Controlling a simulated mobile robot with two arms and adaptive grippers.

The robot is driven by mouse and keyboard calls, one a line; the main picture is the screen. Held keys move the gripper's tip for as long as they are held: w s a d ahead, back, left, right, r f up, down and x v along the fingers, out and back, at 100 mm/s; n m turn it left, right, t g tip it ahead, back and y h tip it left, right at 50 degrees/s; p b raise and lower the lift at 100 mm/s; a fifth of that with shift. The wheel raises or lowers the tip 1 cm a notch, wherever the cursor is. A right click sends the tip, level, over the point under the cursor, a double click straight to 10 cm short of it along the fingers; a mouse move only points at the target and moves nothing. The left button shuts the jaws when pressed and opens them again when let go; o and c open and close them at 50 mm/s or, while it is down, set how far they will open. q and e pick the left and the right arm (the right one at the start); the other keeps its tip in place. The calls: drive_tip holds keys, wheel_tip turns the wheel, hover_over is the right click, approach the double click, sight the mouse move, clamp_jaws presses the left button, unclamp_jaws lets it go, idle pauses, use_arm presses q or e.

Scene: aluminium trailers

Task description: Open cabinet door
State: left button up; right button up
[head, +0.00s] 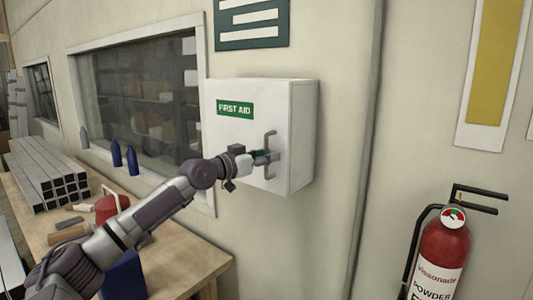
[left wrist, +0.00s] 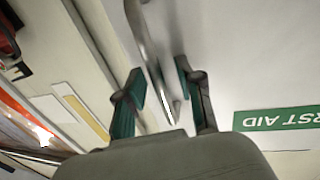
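A white first aid cabinet (head: 300,125) hangs on the wall with its door (head: 235,135) shut. A green "FIRST AID" label is on the door, and a grey bar handle (head: 270,140) stands upright near its right edge. My left gripper (head: 266,157) is at the lower part of this handle. In the left wrist view, the handle (left wrist: 152,55) runs between the two green-tipped fingers of my left gripper (left wrist: 157,98). The fingers are apart, with visible gaps beside the handle. My right gripper is not in view.
A wooden workbench (head: 185,258) with metal tubes (head: 50,170), blue bottles and a red can stands below a window at left. A red fire extinguisher (head: 443,255) is at lower right. The wall between cabinet and extinguisher is clear.

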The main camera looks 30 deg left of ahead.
use_arm(q)
clamp_jaws()
drive_tip(key=shift+s, duration=0.1)
idle(0.3)
